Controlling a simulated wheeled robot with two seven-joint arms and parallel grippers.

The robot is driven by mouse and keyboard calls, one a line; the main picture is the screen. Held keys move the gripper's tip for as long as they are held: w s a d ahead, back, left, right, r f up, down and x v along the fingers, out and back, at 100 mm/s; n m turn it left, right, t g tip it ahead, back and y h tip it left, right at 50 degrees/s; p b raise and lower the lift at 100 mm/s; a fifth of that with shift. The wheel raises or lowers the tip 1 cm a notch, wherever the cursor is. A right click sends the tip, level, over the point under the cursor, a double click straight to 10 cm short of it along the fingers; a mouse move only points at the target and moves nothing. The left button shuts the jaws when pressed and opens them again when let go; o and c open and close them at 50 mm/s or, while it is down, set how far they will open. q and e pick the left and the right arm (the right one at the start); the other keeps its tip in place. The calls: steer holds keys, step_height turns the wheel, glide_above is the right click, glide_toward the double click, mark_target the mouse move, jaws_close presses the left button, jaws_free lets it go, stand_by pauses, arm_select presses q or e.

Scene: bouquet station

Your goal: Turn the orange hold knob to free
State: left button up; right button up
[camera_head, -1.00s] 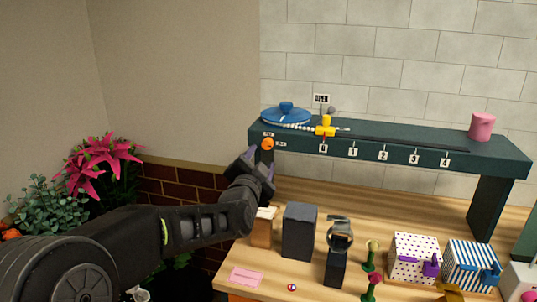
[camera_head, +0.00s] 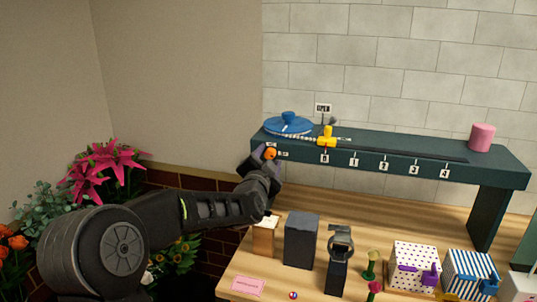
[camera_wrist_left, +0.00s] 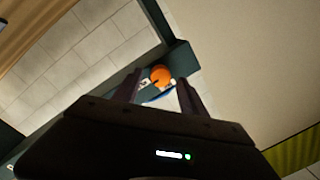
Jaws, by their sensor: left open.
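The orange hold knob (camera_head: 270,153) sits on the front face of the dark green raised shelf (camera_head: 400,150), near its left end. In the left wrist view the knob (camera_wrist_left: 160,75) shows between and beyond my two fingers. My left gripper (camera_head: 263,157) is open at the knob; in the left wrist view its fingertips (camera_wrist_left: 157,88) stand apart on either side of the knob's line. I cannot tell whether they touch it. Small white labels flank the knob, too small to read. My right gripper is not in view.
On the shelf are a blue lidded disc (camera_head: 288,124), a yellow slider (camera_head: 326,137) and a pink cylinder (camera_head: 482,137). Below, a dark box (camera_head: 301,240), a watch stand (camera_head: 339,265) and patterned boxes (camera_head: 414,262) stand on the wooden table. Pink flowers (camera_head: 105,170) stand left.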

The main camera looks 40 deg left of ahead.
arm_select(q)
steer(key=shift+w+a, duration=0.15)
steer(key=shift+w, duration=0.15)
steer(key=shift+c, duration=0.5)
jaws_close()
